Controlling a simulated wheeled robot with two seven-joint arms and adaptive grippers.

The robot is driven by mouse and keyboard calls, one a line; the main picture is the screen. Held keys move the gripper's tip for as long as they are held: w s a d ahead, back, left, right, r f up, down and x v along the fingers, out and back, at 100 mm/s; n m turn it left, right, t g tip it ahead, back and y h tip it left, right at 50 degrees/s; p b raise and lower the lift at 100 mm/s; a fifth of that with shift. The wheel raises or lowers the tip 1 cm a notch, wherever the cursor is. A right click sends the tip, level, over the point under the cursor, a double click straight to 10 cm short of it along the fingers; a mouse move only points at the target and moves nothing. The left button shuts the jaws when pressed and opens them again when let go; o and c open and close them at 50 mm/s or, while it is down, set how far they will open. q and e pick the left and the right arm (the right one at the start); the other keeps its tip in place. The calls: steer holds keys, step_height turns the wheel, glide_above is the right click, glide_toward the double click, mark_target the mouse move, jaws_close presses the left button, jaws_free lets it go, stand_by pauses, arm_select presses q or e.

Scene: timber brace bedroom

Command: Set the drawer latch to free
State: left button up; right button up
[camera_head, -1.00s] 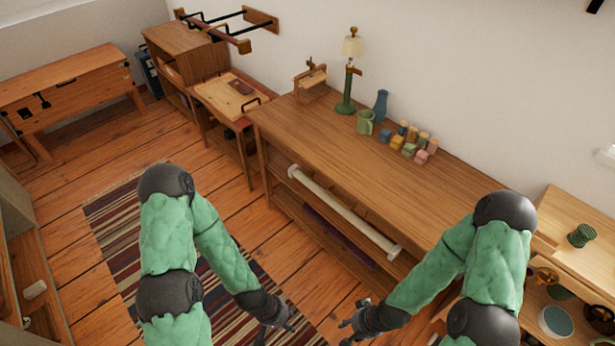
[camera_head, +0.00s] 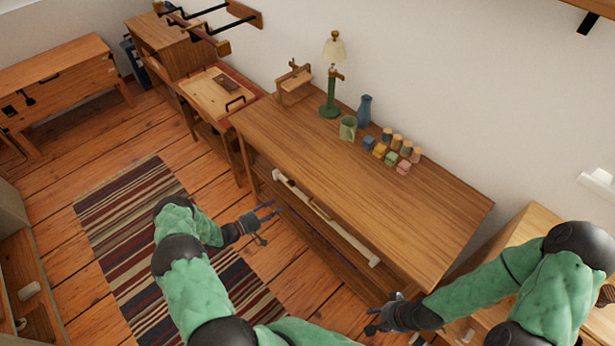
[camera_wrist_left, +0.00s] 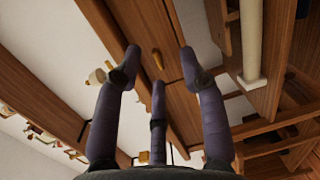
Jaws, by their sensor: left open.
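The wooden desk (camera_head: 330,175) has a shelf space under its top. In the left wrist view, a small brass-coloured turn piece (camera_wrist_left: 157,58), which looks like the latch, sits on a wooden panel (camera_wrist_left: 178,100). I cannot tell its setting. My left gripper (camera_head: 268,222) is open and empty, apart from the desk front in the head view. In the left wrist view its spread fingers (camera_wrist_left: 155,70) frame the brass piece without visibly holding it. My right gripper (camera_head: 375,318) is low at the desk's right front end; its jaws are too small to read.
A white bar (camera_head: 360,247) runs along under the desk top and also shows in the left wrist view (camera_wrist_left: 251,40). A lamp (camera_head: 331,85), green mug (camera_head: 348,128), blue vase (camera_head: 364,111) and several small blocks (camera_head: 391,157) stand at the desk's back. A striped rug (camera_head: 125,215) covers the floor.

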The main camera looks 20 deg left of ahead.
mark_target(289, 185)
arm_select(q)
steer(key=shift+t+y, duration=0.7)
steer(key=shift+t, duration=0.2)
steer(key=w, duration=0.3)
steer(key=w+r+b, duration=0.1)
steer(key=w, duration=0.7)
steer(key=shift+w+d+r, duration=0.2)
steer(key=shift+d+r, duration=0.1)
arm_select(e)
steer(key=shift+w+d+f, duration=0.2)
steer(key=shift+d+f, duration=0.1)
steer(key=shift+f, duration=0.3)
arm_select(q)
jaws_close()
